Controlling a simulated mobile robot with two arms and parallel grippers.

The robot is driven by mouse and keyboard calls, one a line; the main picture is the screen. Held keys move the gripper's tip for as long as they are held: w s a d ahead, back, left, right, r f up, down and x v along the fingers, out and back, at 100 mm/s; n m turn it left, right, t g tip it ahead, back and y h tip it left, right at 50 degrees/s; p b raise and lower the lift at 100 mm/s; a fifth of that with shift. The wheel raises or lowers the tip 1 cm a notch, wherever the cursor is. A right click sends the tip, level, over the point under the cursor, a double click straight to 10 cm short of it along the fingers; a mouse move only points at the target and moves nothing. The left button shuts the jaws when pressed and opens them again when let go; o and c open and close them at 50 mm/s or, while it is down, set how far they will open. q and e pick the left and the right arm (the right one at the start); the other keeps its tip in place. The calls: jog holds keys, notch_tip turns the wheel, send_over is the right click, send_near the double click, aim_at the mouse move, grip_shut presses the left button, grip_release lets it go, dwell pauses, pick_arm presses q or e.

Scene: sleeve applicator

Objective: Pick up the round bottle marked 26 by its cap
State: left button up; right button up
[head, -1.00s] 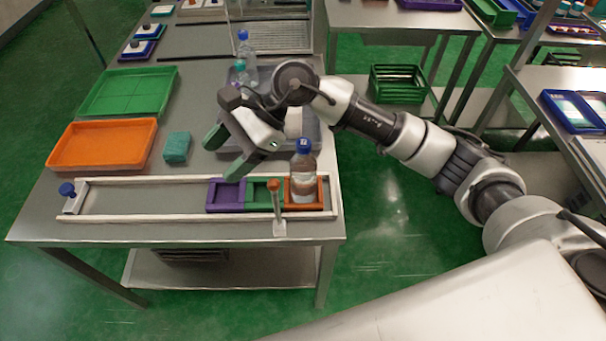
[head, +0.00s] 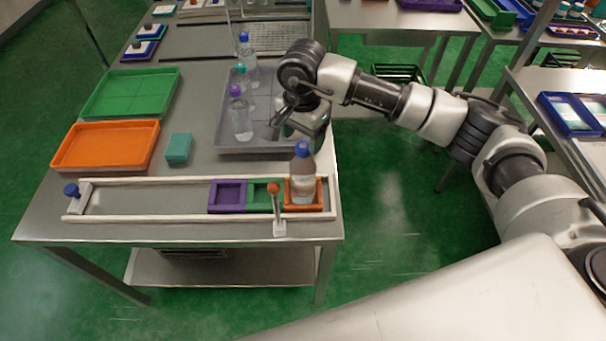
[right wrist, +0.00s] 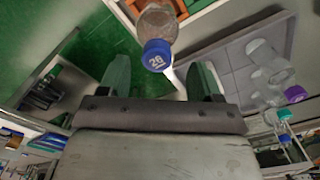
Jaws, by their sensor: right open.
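The round bottle with the blue cap (head: 302,176) stands upright in the orange compartment (head: 318,197) at the right end of the white-railed track. In the right wrist view its blue cap (right wrist: 157,55) reads 26 and lies ahead of the fingers, midway between them. My right gripper (right wrist: 160,78) is open and empty. In the head view it is just behind the bottle, over the right edge of the grey tray, and my arm partly hides it. The cap appears apart from both fingers. My left gripper is in neither view.
The grey tray (head: 228,102) holds clear bottles with purple (head: 240,112), teal and blue caps. Purple (head: 227,197) and green compartments adjoin the orange one. An orange-topped post (head: 274,190) stands in front. Orange (head: 105,146) and green (head: 130,94) trays and a teal block (head: 179,148) are at left.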

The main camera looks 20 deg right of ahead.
aim_at(303, 145)
jog(key=shift+s+f+p, duration=0.15)
jog(key=shift+f+p, duration=0.5)
jog(key=shift+f, duration=1.4)
jog(key=shift+r, duration=0.1)
grip_shut()
